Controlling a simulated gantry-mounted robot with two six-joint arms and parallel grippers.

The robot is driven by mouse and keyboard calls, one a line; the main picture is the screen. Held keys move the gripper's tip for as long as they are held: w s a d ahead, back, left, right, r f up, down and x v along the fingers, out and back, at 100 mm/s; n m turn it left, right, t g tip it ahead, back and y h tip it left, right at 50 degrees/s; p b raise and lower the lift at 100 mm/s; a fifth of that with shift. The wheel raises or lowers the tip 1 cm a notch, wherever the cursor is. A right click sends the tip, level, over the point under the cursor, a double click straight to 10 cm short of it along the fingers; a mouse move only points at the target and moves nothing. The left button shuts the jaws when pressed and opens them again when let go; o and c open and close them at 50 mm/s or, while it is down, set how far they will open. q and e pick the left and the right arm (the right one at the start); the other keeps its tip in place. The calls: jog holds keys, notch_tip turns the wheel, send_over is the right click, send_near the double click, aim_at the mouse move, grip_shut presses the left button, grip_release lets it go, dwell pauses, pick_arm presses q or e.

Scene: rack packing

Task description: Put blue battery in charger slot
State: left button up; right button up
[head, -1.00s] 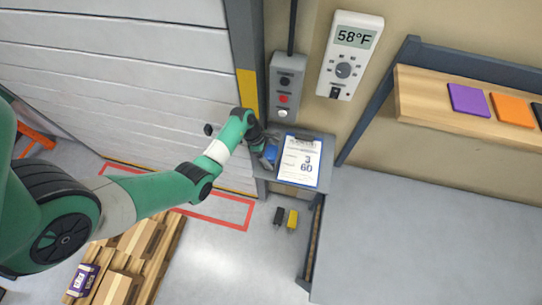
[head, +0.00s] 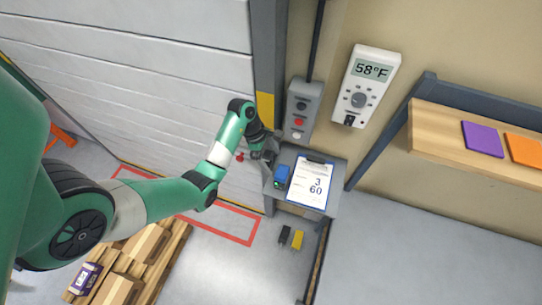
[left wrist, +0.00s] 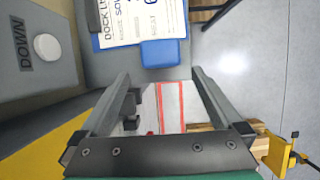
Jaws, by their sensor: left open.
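The blue battery (head: 282,176) sits on the small grey stand (head: 328,214), just left of the clipboard. It also shows in the left wrist view as a blue block (left wrist: 165,53) below the clipboard's edge. My left gripper (head: 269,157) is at the stand's back left corner, close to the battery. In the left wrist view its two fingers (left wrist: 160,76) are spread, with nothing held between them, and the battery lies beyond the tips. I cannot make out a charger slot for certain. My right gripper is not in view.
A clipboard (head: 309,184) lies on the stand. A grey button box (head: 301,109) and a thermometer unit (head: 366,86) hang on the wall close by. Small black (head: 284,234) and yellow (head: 297,239) objects are below the stand. A wooden shelf (head: 450,138) is at right.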

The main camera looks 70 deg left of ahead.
pick_arm(q)
jog(key=shift+s+a+r, duration=0.1)
jog(key=shift+s+r, duration=0.1)
jog(key=shift+r, duration=0.25)
